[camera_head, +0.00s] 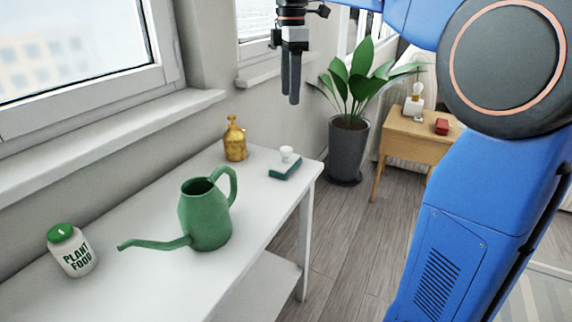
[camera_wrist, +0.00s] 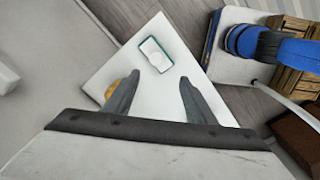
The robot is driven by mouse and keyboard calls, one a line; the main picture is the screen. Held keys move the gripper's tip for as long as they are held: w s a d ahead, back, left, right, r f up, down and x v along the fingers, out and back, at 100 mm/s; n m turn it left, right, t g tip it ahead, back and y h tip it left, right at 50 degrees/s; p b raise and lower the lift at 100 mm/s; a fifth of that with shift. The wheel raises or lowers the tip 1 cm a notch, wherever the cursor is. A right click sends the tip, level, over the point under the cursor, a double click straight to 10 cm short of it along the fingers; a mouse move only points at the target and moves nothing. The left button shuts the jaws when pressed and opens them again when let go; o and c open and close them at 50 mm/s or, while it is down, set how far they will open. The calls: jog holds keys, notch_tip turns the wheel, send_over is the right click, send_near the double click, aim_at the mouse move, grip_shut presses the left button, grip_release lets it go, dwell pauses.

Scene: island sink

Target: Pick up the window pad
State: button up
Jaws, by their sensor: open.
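The window pad (camera_head: 285,169) has a dark green base and a white knob on top. It lies flat near the far right corner of the white table (camera_head: 150,287). In the wrist view the pad (camera_wrist: 149,49) appears from above as a teal-edged white rectangle on the table. It lies beyond my fingertips, between their directions. My gripper (camera_head: 291,88) is open and empty, high above the table and apart from the pad. Its two fingers (camera_wrist: 160,82) are spread in the wrist view. Nothing hides the pad.
A gold spray bottle (camera_head: 235,141) stands left of the pad. A green watering can (camera_head: 207,220) and a plant food jar (camera_head: 70,251) stand nearer. A potted plant (camera_head: 347,147) and wooden side table (camera_head: 408,139) stand beyond. Window sills (camera_head: 110,122) run along the wall.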

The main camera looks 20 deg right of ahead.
send_over(286, 148)
jog(key=shift+n, duration=0.3)
jog(key=f, duration=1.1)
jog(key=shift+s+d+f, duration=0.15)
jog(key=shift+d+f, duration=0.05)
jog(key=shift+f, duration=0.2)
jog(key=shift+w+a+f, duration=0.1)
jog(key=shift+w+f, duration=0.05)
jog(key=shift+f, duration=1.2)
jog(key=shift+w+a+f, duration=0.1)
jog(key=shift+f, duration=1.2)
grip_shut()
